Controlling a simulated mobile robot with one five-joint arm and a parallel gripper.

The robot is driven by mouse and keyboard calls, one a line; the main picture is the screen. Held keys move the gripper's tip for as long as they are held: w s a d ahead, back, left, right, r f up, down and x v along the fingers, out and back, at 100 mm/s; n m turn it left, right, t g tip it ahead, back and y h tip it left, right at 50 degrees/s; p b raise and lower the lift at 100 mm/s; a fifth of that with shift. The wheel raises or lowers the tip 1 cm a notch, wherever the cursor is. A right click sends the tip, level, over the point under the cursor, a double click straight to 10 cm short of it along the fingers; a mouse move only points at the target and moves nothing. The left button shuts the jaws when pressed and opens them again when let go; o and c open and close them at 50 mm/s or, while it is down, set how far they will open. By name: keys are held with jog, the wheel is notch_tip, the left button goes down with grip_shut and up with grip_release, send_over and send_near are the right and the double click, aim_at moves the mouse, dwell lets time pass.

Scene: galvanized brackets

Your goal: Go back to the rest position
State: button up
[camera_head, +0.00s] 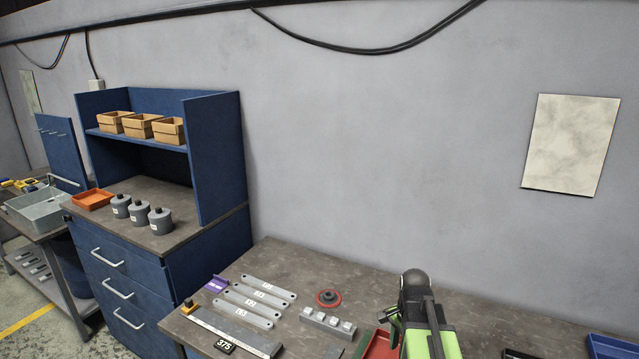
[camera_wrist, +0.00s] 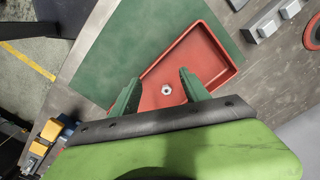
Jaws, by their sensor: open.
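My gripper (camera_wrist: 165,92) is open in the wrist view, with its two green fingers apart above a red tray (camera_wrist: 215,40). A small light-coloured nut-like piece (camera_wrist: 166,90) lies in the tray between the fingertips and is not held. The tray sits on a green mat (camera_wrist: 90,60). In the head view my green and black arm stands at the lower right, and the red tray (camera_head: 378,346) is partly hidden beside it. The fingertips are not visible there.
Several galvanized bars (camera_head: 252,306) lie on the bench, with a red disc (camera_head: 328,298) and a block with raised squares (camera_head: 327,322). A blue tray (camera_head: 610,347) is at the right edge. A blue cabinet (camera_head: 120,280) stands left. Space above the bench looks clear.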

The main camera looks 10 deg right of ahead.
jog(key=s+a+f+n+b, duration=0.2)
jog(key=a+f+n, duration=0.1)
jog(key=a+n, duration=1.1)
jog(key=a, duration=0.2)
jog(key=shift+a, duration=0.3)
